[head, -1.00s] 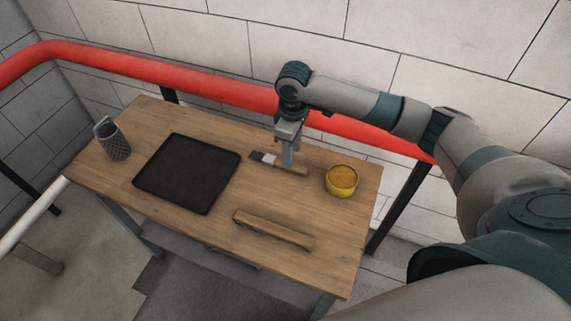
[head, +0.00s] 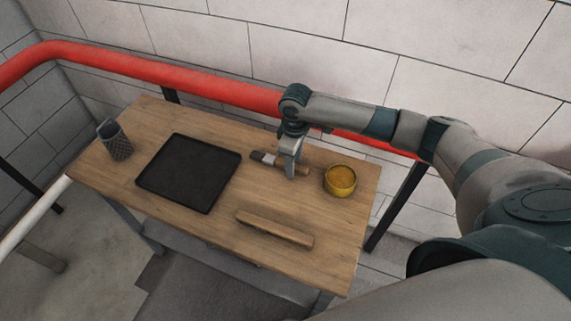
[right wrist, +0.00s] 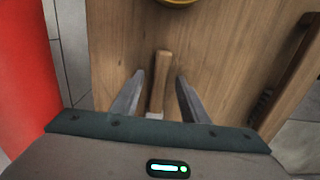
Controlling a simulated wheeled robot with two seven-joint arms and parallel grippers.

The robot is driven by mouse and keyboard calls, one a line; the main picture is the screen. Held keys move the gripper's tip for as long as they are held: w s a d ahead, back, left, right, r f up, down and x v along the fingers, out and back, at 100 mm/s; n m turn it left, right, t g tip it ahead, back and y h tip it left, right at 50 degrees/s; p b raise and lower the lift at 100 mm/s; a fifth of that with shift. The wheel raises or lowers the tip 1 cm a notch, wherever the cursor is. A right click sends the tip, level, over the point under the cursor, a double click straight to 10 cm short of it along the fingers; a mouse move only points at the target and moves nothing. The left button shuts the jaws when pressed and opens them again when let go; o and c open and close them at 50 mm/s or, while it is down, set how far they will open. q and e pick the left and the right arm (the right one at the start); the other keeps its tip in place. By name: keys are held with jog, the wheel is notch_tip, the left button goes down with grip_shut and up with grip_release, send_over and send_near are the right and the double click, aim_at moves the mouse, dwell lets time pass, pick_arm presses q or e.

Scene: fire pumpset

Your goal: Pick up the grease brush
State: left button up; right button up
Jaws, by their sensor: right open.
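The grease brush lies on the wooden table (head: 210,225) near its back edge, with its dark bristles and pale ferrule (head: 264,158) to the left and its wooden handle to the right. My right gripper (head: 290,174) points down over the handle. In the right wrist view the wooden handle (right wrist: 159,82) shows between the two fingers of my right gripper (right wrist: 159,84), which are open with a gap on each side of it. The bristle end is hidden in that view. My left gripper is not in view.
A yellow tin (head: 340,180) stands just right of the brush. A black tray (head: 188,173) lies to the left, and a dark mesh cup (head: 115,142) stands at the far left. A wooden bar (head: 274,229) lies in front. A red pipe (head: 200,82) runs behind the table.

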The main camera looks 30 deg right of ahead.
grip_shut()
jog(key=shift+r, duration=0.15)
jog(key=shift+r+b, duration=0.35)
jog(key=shift+r, duration=0.2)
notch_tip(320, 180, up, 2)
jog(key=shift+r+b, duration=0.25)
jog(key=shift+b, duration=0.25)
jog(key=s+d+r+b, duration=0.3)
jog(key=d+r, duration=0.4)
jog(key=d, duration=0.4)
jog(key=shift+s, duration=0.55)
jog(key=shift+r, duration=0.1)
